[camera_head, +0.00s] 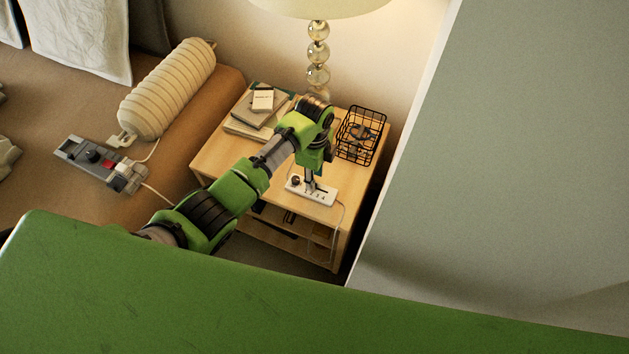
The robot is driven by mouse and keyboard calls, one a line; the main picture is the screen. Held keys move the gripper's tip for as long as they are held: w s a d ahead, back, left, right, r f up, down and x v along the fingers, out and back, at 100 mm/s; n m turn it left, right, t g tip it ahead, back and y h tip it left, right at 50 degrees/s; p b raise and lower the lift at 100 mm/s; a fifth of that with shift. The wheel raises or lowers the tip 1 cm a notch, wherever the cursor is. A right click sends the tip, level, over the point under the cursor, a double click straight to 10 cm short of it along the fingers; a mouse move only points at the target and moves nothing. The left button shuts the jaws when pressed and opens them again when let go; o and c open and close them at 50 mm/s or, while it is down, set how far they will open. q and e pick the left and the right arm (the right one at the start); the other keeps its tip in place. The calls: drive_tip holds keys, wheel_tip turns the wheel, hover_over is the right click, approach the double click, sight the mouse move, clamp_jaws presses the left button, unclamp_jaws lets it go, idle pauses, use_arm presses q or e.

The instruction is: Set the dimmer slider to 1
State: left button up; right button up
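The dimmer (325,197) is a small white box with dark number marks on top and a round dark knob at its left end. It lies near the front edge of the wooden side table (215,159). My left gripper (310,186) points down onto the dimmer from above, with its fingertips at or just over the slider area. The gripper hides the slider, so I cannot read its setting. The fingertips are too small to tell whether they touch the slider or are open or shut. My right gripper is not in view.
A lamp (318,54), a stack of books (247,125) and a black wire basket (361,134) stand on the table. A grey device (84,160) and a ribbed cream cylinder (167,90) lie on the brown surface at left. A grey wall panel (510,150) closes the right side.

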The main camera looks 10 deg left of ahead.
use_arm(q)
drive_tip(key=shift+f, duration=1.5)
drive_tip(key=shift+c, duration=0.3)
clamp_jaws()
drive_tip(key=shift+w+a+r+p, duration=0.1)
drive_tip(key=shift+a+p, duration=0.15)
drive_tip(key=shift+a, duration=0.3)
drive_tip(key=shift+w+a+r+p, duration=0.1)
drive_tip(key=shift+a+p, duration=0.15)
drive_tip(key=shift+a, duration=0.25)
drive_tip(key=shift+w+a+f, duration=0.1)
drive_tip(key=shift+f, duration=0.05)
drive_tip(key=shift+o, duration=0.3)
unclamp_jaws()
wheel_tip(320, 180, up, 12)
